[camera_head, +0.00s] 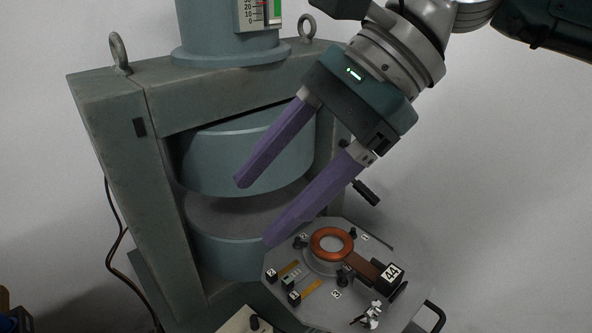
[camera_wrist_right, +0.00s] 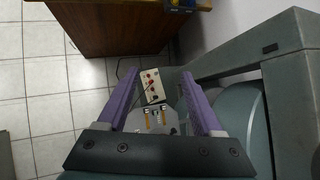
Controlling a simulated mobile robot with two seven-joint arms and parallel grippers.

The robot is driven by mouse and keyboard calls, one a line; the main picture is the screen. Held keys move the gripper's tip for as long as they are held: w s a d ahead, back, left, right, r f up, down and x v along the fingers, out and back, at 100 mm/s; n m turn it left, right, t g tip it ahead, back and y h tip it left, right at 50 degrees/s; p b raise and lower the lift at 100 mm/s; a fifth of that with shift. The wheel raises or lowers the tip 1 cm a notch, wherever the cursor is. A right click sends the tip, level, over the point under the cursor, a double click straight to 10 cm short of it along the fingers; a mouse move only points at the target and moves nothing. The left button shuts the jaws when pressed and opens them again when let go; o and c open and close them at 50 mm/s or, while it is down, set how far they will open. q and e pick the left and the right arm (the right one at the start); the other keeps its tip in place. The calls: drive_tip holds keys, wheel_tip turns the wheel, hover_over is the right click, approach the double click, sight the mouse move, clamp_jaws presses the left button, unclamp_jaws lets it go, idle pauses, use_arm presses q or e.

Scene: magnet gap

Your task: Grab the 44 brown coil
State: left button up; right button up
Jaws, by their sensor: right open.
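The brown coil (camera_head: 331,243) is a copper-coloured ring with a brown handle and a black block marked 44 (camera_head: 391,274). It rests on a round seat on the grey octagonal plate (camera_head: 318,318) at the lower right of the head view. My right gripper (camera_head: 254,212) is open and empty, its two purple fingers pointing down-left in front of the magnet gap, above and left of the coil. In the right wrist view the open fingers (camera_wrist_right: 160,88) frame part of the plate; I cannot make out the coil there. My left gripper is not in view.
The large green magnet frame (camera_head: 105,110) with its upper pole (camera_head: 215,160) and lower pole (camera_head: 225,245) stands behind and left of the plate. Small tools and numbered blocks (camera_head: 294,297) lie on the plate. A control box (camera_wrist_right: 150,84) and brown cabinet (camera_wrist_right: 118,28) show in the wrist view.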

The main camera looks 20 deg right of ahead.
drive_tip(key=w+d+f+n+h+b, duration=0.1)
drive_tip(key=d+f+h+b, duration=0.4)
drive_tip(key=d+f, duration=0.5)
drive_tip(key=g+h+b, duration=0.1)
drive_tip(key=h+b, duration=0.1)
drive_tip(key=h, duration=0.1)
hover_over(392, 274)
drive_tip(key=shift+n, duration=0.3)
drive_tip(key=f, duration=0.4)
drive_tip(key=shift+d+f, duration=0.2)
drive_tip(key=f, duration=0.5)
drive_tip(key=shift+a+f, duration=0.2)
drive_tip(key=shift+f, duration=0.15)
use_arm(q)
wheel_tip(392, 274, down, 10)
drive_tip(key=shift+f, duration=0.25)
use_arm(e)
drive_tip(key=shift+c, duration=0.3)
drive_tip(key=c, duration=0.4)
clamp_jaws()
